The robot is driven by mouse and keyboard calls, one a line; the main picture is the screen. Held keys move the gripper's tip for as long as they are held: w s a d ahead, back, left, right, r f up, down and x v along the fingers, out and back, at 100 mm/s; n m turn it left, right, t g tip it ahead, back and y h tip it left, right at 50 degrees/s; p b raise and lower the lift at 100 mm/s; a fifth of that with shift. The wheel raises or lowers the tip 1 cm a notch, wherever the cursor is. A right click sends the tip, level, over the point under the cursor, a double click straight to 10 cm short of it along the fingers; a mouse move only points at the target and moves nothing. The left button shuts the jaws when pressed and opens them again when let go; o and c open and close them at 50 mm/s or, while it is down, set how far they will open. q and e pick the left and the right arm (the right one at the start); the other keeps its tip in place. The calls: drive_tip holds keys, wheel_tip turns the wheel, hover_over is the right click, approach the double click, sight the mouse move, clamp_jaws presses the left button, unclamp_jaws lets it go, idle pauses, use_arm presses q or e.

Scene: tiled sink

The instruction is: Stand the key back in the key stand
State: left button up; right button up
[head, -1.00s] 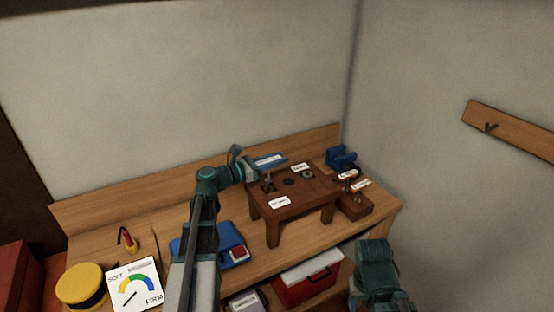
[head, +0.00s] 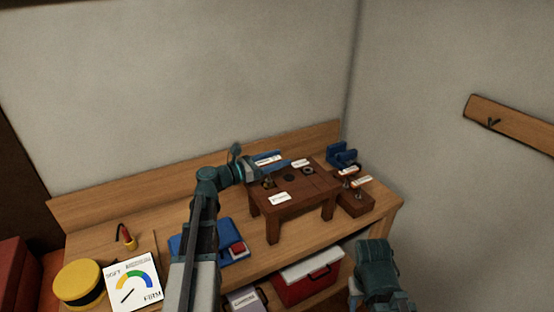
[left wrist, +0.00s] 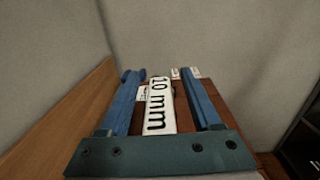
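My left gripper (head: 288,163) is over the back left part of the small brown wooden table, its blue fingers pointing right. In the left wrist view the fingers (left wrist: 158,74) are spread apart. A white "10 mm" label (left wrist: 160,105) shows between them; I cannot tell whether they touch what bears it. A small dark metallic piece (head: 268,183) is under the gripper at the table's left; I cannot tell if it is part of the key. A low brown block (head: 356,202) with upright metal pieces and white labels, apparently the key stand, is right of the table. My right gripper is out of view.
The brown table (head: 310,190) has a dark round spot, a grey ring (head: 308,170) and a white label on top. A blue vise-like object (head: 342,155) stands behind the block. A blue case (head: 207,243), soft-firm dial (head: 133,284) and yellow drum (head: 79,285) are left.

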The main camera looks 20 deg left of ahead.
use_arm(q)
drive_tip(key=shift+a, duration=0.1)
drive_tip(key=v, duration=1.3)
drive_tip(key=shift+s+a, duration=0.2)
drive_tip(key=shift+s, duration=0.05)
idle(0.3)
